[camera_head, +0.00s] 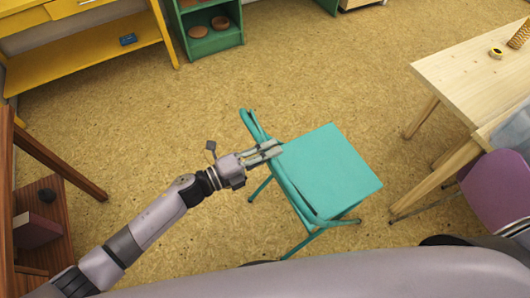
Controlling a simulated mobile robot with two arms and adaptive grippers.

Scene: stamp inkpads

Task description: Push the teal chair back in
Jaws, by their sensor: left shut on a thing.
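The teal chair (328,173) stands upright on the floor in the middle of the head view. Its backrest is on its left side and its seat points right, toward the wooden table (464,68). A gap of bare floor lies between the seat and the table's legs. My left gripper (270,151) reaches in from the left and is shut on the chair's backrest. The fingers cover part of the backrest there. My right gripper is not in view.
A purple chair (497,190) stands by the table at the right edge. A yellow shelf unit (90,58) and a green shelf (214,42) stand at the back. A brown wooden shelf (62,225) is at the left. The floor behind the teal chair is clear.

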